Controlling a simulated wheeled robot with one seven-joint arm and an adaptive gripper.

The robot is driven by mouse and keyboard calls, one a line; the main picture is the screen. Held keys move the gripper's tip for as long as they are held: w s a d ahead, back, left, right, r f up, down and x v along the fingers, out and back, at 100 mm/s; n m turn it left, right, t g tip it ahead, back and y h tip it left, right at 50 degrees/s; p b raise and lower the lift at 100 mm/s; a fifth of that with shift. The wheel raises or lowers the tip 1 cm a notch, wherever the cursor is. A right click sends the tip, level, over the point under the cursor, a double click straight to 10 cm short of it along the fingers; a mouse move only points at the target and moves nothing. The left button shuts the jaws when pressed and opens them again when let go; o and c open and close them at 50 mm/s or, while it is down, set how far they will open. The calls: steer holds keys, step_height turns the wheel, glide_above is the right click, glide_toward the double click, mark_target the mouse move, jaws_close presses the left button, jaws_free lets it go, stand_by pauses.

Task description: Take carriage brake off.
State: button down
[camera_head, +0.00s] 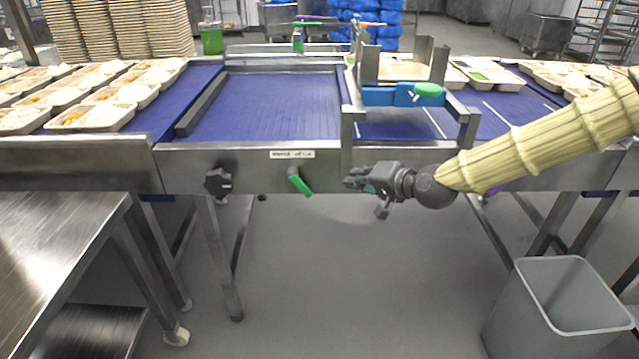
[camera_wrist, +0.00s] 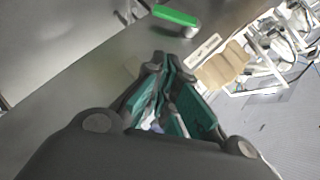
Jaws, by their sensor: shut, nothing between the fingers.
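The carriage brake appears to be the green-handled lever (camera_head: 299,182) on the front steel rail, below a small white label (camera_head: 292,154). Its handle slants down to the right in the head view. The green handle (camera_wrist: 176,15) also shows at the top of the wrist view, beyond my fingertips. My gripper (camera_head: 350,181) is to the right of the lever, at about the same height and apart from it. In the wrist view the fingers (camera_wrist: 158,62) come together at the tips with nothing between them.
A black knob (camera_head: 218,181) sits on the rail left of the lever. Above the rail is a blue conveyor belt (camera_head: 265,105) and a carriage with a blue bar (camera_head: 390,96). Filled trays (camera_head: 92,117) stand at left. A grey bin (camera_head: 555,310) stands at lower right.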

mark_target(301, 183)
steer(key=b+x, duration=0.1)
steer(key=x, duration=0.8)
steer(key=shift+w+a+f, duration=0.2)
steer(key=shift+a, duration=0.05)
steer(key=shift+w+a+f, duration=0.1)
steer(key=shift+a+f, duration=0.65)
steer(key=shift+a, duration=0.4)
steer(key=shift+a+f, duration=0.4)
steer(key=shift+a, duration=0.15)
